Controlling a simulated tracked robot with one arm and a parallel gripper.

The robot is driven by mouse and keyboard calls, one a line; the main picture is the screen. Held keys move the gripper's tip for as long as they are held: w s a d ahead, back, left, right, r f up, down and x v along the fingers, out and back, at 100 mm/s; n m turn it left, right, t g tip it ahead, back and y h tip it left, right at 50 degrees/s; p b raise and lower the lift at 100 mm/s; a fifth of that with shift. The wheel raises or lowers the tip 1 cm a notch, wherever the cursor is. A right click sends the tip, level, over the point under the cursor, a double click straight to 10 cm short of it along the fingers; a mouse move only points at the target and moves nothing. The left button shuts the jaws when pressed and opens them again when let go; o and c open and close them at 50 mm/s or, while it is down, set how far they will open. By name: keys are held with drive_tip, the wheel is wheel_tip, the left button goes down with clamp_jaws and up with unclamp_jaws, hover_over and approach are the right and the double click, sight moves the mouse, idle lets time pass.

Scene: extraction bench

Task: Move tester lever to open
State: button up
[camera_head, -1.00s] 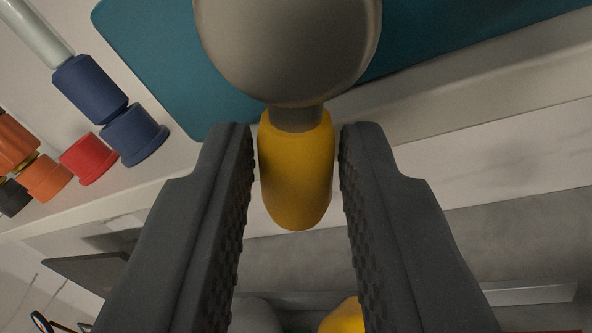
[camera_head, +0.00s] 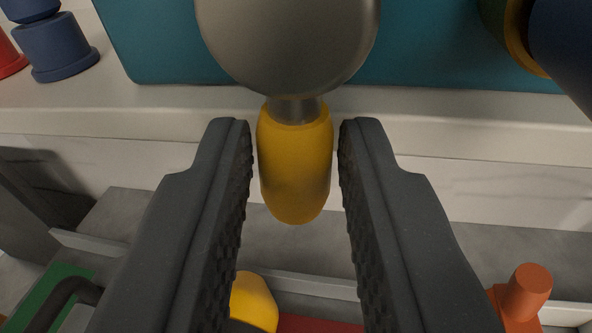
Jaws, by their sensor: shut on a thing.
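The tester lever has a yellow grip (camera_head: 295,165) on a short metal stem below a large round grey metal hub (camera_head: 288,40). The grip points down in the picture, toward me.
Blue and red fittings (camera_head: 55,45) stand at the upper left. A dark cylinder with a yellow ring (camera_head: 515,30) is at the upper right. Below the pale ledge (camera_head: 450,130) are a yellow object (camera_head: 254,300), an orange part (camera_head: 525,290) and a green item (camera_head: 55,290).

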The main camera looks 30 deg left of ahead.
drive_tip(key=shift+d+n, duration=0.2)
drive_tip(key=shift+n, duration=0.2)
drive_tip(key=o, duration=1)
drive_tip(key=shift+w, duration=0.1)
drive_tip(key=shift+s+d, duration=0.2)
drive_tip(key=shift+s, duration=0.1)
drive_tip(key=v, duration=1.3)
drive_tip(key=shift+s+a+r, duration=0.1)
drive_tip(key=shift+r, duration=0.05)
